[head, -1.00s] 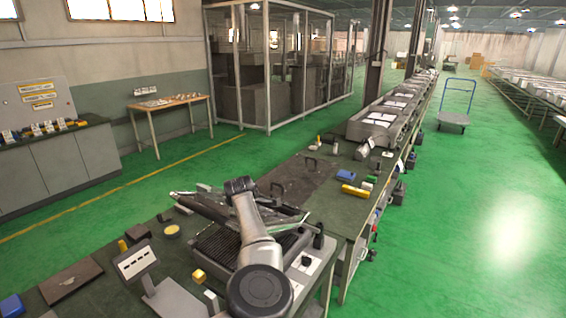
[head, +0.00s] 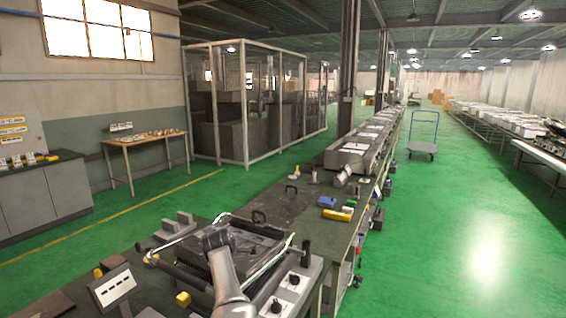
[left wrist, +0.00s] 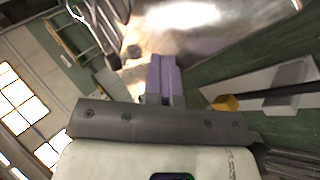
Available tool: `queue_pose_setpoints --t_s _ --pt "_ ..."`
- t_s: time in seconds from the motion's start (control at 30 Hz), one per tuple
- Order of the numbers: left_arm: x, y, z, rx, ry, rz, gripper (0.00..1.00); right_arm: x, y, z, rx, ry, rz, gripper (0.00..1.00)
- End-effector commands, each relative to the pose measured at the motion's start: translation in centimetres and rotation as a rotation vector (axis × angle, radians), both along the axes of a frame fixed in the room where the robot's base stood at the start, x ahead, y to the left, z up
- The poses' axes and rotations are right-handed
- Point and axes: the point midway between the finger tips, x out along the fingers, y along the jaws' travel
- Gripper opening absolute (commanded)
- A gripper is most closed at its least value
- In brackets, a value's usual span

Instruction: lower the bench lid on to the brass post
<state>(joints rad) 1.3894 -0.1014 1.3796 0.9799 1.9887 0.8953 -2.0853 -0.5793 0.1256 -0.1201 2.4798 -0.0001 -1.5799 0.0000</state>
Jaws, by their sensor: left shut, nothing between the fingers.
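On the near bench stands a heating unit with a ribbed base and a dark, flat lid (head: 255,246) with a bright metal side bar. The lid lies low over the base; I cannot tell whether it touches anything. One arm, which I take as my left, reaches in from the bottom, its gripper (head: 215,240) at the lid's near side. In the left wrist view the pale purple fingers (left wrist: 163,62) are together and empty, close to a shiny metal surface (left wrist: 180,18). My right gripper is not in view.
A yellow block (head: 183,299) and a small sign on a stand (head: 115,286) are left of the unit. A control box with knobs (head: 292,283) is on its right. Behind lie a dark panel with handles (head: 280,203) and small coloured boxes (head: 327,202). The green floor at right is clear.

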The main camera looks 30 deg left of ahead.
Motion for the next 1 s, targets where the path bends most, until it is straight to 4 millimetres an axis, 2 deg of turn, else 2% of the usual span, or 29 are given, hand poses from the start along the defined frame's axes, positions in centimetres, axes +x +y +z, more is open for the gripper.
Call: queue_pose_setpoints --t_s 0.2,0.37,0.67,1.0 --pt "-0.1 0.0 -0.4 -0.003 0.007 0.001 0.0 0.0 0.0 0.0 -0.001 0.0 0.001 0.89" --pt "0.0 -0.1 0.1 -0.002 0.006 -0.002 0.0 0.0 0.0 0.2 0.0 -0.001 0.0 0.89" --pt "1.1 -1.1 4.6 0.0 -0.001 -0.014 0.0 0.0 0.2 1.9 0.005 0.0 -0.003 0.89" --pt "-2.4 -2.9 6.3 0.0 -0.002 -0.012 0.0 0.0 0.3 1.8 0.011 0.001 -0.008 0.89"
